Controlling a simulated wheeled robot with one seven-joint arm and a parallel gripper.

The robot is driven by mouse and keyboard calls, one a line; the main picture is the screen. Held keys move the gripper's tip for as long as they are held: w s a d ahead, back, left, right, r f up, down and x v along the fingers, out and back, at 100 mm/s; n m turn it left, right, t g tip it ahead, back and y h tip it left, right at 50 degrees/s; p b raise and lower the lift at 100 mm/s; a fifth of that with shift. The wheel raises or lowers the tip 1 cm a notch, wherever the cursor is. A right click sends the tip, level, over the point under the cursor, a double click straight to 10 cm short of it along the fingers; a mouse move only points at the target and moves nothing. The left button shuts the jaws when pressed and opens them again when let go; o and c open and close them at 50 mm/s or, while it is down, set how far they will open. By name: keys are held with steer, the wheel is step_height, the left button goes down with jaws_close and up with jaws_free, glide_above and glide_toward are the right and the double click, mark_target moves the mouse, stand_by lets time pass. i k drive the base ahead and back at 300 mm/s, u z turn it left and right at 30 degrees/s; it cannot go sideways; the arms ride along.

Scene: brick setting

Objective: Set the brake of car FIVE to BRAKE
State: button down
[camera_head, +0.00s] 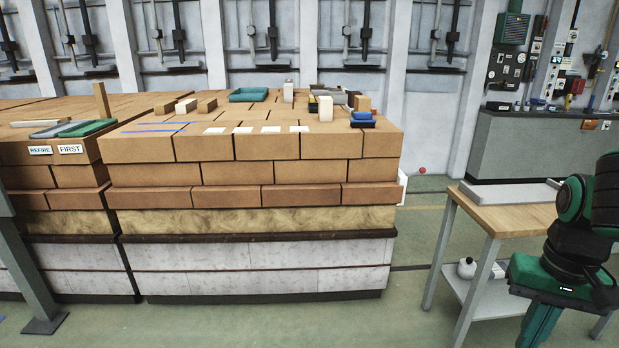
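No car marked FIVE and no brake handle can be made out in this view. A large car-like stack of bricks (250,172) on a pale two-tier base stands in the middle. My gripper (541,322) hangs at the lower right, green and black, in front of the wooden side table. Its lower end runs out of the picture, so its fingertips are hidden. It is apart from the stack, and I see nothing held in it.
Signs reading REFIRE (40,150) and FIRST (71,149) mark a second stack at left. The wooden table (505,217) stands at right. Green floor (400,290) is free between stack and table.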

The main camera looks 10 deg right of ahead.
mark_target(423, 170)
steer(key=z, duration=0.15)
steer(key=i, duration=1.1)
steer(key=z, duration=0.45)
steer(key=i, duration=1.4)
steer(key=z, duration=0.3)
